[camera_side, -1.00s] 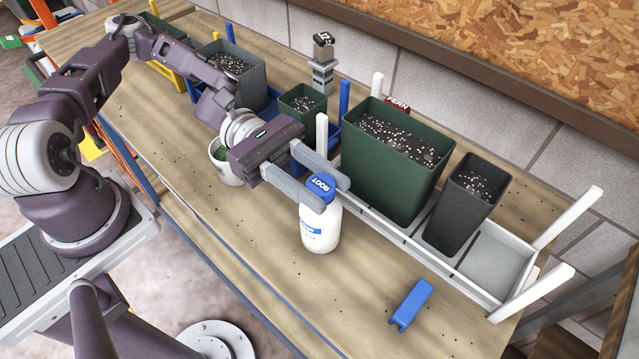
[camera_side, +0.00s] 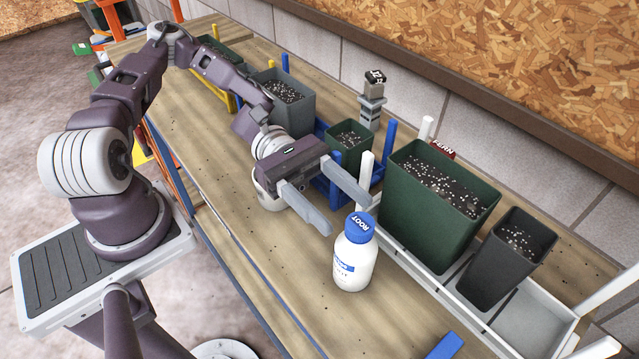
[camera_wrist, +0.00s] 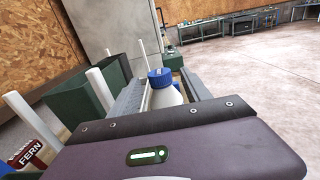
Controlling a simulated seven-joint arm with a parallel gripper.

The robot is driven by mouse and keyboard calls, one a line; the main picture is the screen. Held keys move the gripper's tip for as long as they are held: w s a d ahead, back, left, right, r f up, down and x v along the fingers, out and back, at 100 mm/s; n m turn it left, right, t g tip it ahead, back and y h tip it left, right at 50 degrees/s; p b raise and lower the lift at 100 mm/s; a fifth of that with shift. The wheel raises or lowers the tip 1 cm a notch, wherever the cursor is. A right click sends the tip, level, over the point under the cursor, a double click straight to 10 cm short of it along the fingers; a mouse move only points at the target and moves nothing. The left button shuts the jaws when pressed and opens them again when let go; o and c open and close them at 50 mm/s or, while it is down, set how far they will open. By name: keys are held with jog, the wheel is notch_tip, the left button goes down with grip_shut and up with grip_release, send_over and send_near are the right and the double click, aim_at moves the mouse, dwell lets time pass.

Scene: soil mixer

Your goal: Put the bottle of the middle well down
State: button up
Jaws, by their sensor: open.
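A white bottle (camera_side: 355,264) with a blue cap marked ROOT stands upright on the wooden bench top, in front of the large green pot. My gripper (camera_side: 350,216) is open, with its two grey fingers pointing toward the bottle from the left. In the side view the bottle stands apart from the fingers, just beyond their tips. In the wrist view the bottle (camera_wrist: 163,92) shows between the fingers, past their ends. The bottle's base is hidden in the wrist view. A middle well is not clearly identifiable.
A white tray (camera_side: 545,320) with upright posts holds a large green pot (camera_side: 425,225) and a dark grey pot (camera_side: 500,275) close behind the bottle. A blue piece (camera_side: 445,347) lies on the bench at the front right. A white cup (camera_side: 268,194) stands under my wrist.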

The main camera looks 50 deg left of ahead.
jog(key=a, duration=0.7)
jog(key=shift+a, duration=0.3)
